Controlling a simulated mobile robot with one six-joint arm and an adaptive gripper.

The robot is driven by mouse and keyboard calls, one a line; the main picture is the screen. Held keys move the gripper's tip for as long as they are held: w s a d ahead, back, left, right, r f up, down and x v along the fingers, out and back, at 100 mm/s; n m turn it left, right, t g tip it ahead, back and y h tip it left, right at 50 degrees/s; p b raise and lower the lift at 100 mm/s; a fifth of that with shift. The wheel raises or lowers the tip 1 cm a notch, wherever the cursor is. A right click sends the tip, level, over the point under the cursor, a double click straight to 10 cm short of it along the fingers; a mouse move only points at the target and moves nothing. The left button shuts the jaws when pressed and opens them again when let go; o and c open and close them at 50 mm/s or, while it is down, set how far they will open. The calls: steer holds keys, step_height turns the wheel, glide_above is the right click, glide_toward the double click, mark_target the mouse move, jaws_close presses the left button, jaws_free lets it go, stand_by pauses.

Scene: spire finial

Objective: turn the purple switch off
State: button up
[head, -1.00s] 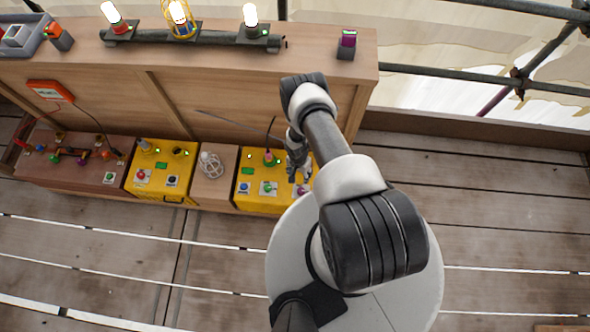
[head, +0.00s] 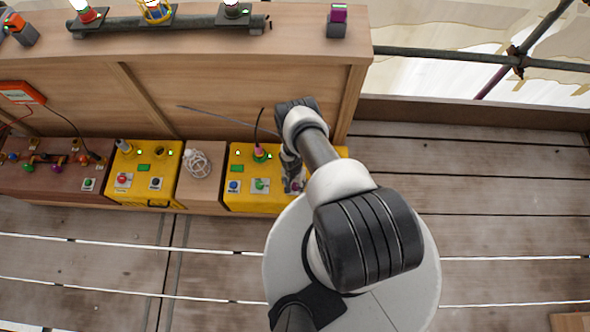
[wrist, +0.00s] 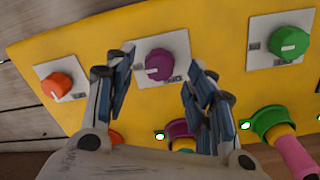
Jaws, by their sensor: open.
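The purple switch (wrist: 159,65) is a round knob on a white plate, on the yellow box (wrist: 215,30). In the wrist view it sits between the fingertips of my open gripper (wrist: 158,74), with a finger on each side and visible gaps. I cannot tell which position the knob points to. In the head view my gripper (head: 292,185) is over the right part of the yellow box (head: 255,203) and mostly hides the purple switch.
An orange knob (wrist: 57,85) and a green knob (wrist: 289,41) flank the purple one. A purple socket (wrist: 180,129) and a green socket with a pink plug (wrist: 296,157) lie close behind the fingers. A wooden panel (head: 220,90) rises behind the boxes.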

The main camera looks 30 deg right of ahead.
mark_target(296, 186)
steer(key=shift+f+b, duration=0.55)
steer(key=shift+f, duration=0.75)
steer(key=c, duration=1.1)
steer(key=shift+o, duration=0.2)
